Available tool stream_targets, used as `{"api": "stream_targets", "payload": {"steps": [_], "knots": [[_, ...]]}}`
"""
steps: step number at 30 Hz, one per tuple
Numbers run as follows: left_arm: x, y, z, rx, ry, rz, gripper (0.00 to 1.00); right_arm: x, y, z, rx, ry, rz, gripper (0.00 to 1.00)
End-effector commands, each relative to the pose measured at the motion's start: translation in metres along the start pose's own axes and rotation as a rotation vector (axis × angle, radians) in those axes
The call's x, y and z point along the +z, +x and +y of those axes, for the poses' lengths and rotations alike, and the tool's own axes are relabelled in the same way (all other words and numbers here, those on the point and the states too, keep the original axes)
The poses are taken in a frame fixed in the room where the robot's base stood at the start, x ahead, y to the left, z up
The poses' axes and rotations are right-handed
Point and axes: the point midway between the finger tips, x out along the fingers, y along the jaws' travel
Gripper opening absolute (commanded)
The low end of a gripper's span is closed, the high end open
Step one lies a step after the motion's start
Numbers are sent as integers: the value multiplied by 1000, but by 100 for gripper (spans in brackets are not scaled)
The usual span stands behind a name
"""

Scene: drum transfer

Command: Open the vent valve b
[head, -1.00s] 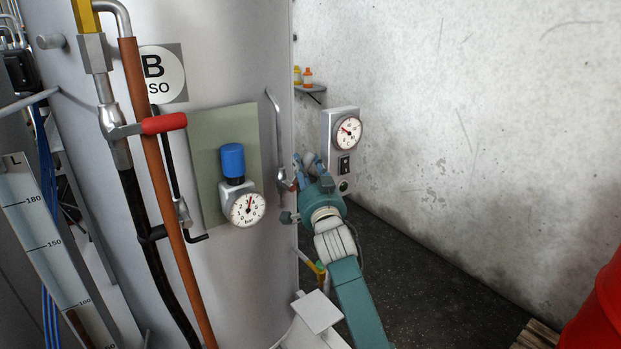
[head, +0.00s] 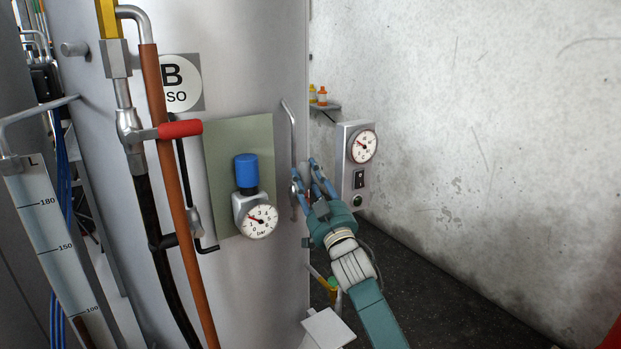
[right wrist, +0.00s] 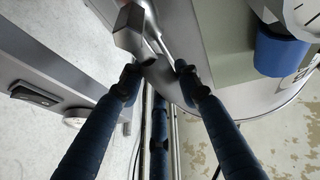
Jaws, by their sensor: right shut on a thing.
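A small metal valve, which I take as vent valve b, sits on a thin bent pipe (head: 291,130) at the right side of the large pale tank (head: 275,60). In the head view my right gripper (head: 308,175) is at this valve, and its blue fingers hide most of it. In the right wrist view the metal valve body (right wrist: 131,30) shows at the top, and my right gripper (right wrist: 160,75) is shut on its metal handle, between the fingertips. How far the handle is turned is hard to tell. My left gripper is not in view.
A gauge (head: 259,221) sits under a blue regulator knob (head: 246,171) left of my gripper. A box with a dial and switch (head: 357,165) is close on the right. A red-handled lever (head: 180,129) is on the left pipes. Open floor lies at lower right.

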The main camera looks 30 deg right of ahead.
Motion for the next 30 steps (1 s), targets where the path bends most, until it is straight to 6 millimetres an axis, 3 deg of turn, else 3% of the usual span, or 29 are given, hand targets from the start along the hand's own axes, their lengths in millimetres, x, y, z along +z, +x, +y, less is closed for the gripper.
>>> {"api": "stream_targets", "payload": {"steps": [14, 15, 18, 26, 30], "knots": [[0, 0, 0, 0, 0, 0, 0, 1, -1, -2, -7, -16, 1, 0], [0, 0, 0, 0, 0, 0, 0, 1, -1, -2, -7, -16, 1, 37], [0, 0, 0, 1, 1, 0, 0, 1, 0, -2, -6, -15, 1, 53], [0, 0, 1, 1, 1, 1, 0, 0, -1, -1, -5, -12, 2, 53], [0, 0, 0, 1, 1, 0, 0, 2, -10, -1, -6, -12, 0, 53]]}}
